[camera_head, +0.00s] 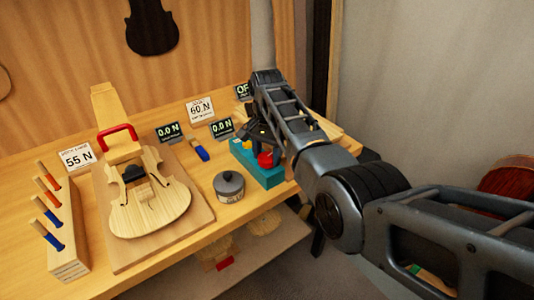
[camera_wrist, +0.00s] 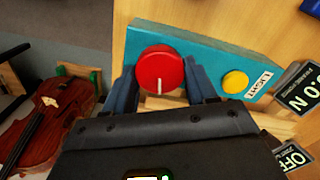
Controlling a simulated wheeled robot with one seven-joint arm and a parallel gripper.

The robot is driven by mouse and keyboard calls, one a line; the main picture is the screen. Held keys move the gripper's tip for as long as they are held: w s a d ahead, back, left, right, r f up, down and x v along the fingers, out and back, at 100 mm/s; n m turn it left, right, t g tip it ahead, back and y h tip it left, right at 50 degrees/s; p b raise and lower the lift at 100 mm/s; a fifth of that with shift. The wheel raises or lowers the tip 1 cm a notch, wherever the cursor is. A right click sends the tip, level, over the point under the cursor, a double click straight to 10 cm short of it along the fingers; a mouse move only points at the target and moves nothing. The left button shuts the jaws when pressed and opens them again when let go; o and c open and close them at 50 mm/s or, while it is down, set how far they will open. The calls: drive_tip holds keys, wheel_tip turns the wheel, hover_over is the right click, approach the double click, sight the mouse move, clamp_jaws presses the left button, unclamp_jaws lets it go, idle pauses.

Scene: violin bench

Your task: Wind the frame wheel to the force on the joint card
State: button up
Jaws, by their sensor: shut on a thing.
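A red round knob (camera_wrist: 160,70) with a white pointer line sits on a teal box (camera_wrist: 210,55); in the head view the knob (camera_head: 266,160) is at the box's near side. My gripper (camera_wrist: 162,88) has one finger on each side of the knob and is shut on it; in the head view my gripper (camera_head: 262,138) is above the box. A white card (camera_head: 77,157) reads 55 N; another card (camera_head: 200,110) reads 60 N; their small print is unclear. Two dark displays, left (camera_head: 168,131) and right (camera_head: 222,128), read 0.0 N.
A yellow button (camera_wrist: 235,81) and a LIGHT label are on the box. An OFF display (camera_head: 242,91) stands behind. A grey lidded pot (camera_head: 229,186) and a tool rack (camera_head: 65,240) are nearby.

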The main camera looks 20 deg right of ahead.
sight(267, 157)
drive_tip(key=shift+w+r+m, duration=0.1)
drive_tip(key=shift+m, duration=0.5)
drive_tip(key=o, duration=1.1)
drive_tip(key=shift+c, duration=0.2)
drive_tip(key=shift+r+b, duration=0.55)
drive_tip(key=shift+r, duration=3.3)
